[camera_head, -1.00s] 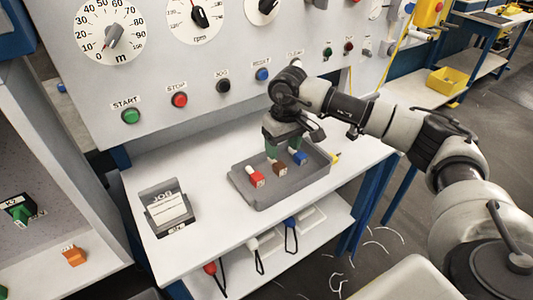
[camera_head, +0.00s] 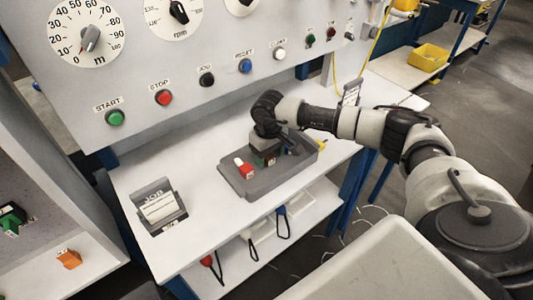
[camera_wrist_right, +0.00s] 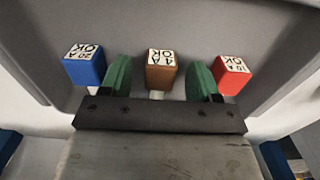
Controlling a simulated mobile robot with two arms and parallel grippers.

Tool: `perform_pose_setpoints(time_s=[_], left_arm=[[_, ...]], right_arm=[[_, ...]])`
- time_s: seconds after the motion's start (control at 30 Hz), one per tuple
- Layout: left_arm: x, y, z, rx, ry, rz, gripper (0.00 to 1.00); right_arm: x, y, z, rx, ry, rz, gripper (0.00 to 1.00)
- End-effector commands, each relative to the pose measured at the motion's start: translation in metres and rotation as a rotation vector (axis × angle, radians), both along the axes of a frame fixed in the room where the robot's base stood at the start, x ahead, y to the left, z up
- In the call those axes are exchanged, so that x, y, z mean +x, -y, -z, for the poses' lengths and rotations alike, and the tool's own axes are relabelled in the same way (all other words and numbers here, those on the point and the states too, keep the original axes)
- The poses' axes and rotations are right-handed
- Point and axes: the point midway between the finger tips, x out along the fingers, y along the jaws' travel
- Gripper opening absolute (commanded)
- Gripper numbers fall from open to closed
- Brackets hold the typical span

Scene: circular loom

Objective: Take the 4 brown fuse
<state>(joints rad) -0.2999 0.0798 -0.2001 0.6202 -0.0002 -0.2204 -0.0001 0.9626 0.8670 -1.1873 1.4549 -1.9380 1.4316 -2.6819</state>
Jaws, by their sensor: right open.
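The brown fuse (camera_wrist_right: 160,72) marked "4 A OK" stands in the grey tray (camera_head: 250,190), between the two green fingers of my right gripper (camera_wrist_right: 160,82). In the right wrist view there is a gap between the fuse and each finger. A blue fuse (camera_wrist_right: 85,65) marked "20 A" is left of the fingers, and a red fuse (camera_wrist_right: 232,74) marked "10 A" is close to the right finger. In the head view my right gripper (camera_head: 264,158) is low over the tray and mostly hides the brown fuse; the red fuse (camera_head: 244,169) shows beside it. My left gripper is not in view.
The tray sits on a white bench (camera_head: 205,226) below a control panel (camera_head: 130,70) with buttons and dials. A JOB card holder (camera_head: 160,205) stands left of the tray. An orange block (camera_head: 69,259) lies on the lower left shelf.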

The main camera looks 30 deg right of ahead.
Motion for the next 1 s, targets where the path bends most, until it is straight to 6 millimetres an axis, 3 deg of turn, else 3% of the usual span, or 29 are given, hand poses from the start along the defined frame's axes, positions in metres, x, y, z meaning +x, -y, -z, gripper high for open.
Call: perform_pose_setpoints(time_s=[0.3, 0.63, 1.0], left_arm=[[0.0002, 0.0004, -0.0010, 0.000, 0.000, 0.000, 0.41], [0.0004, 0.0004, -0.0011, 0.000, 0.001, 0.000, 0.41], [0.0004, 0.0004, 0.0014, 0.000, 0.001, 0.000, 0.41]], right_arm=[[0.0001, 0.0000, 0.0069, -0.001, 0.001, 0.000, 0.60], [0.0000, 0.0001, 0.0065, 0.000, 0.001, 0.000, 0.10], [0.0004, 0.0003, 0.0012, 0.000, 0.002, 0.001, 0.08]])
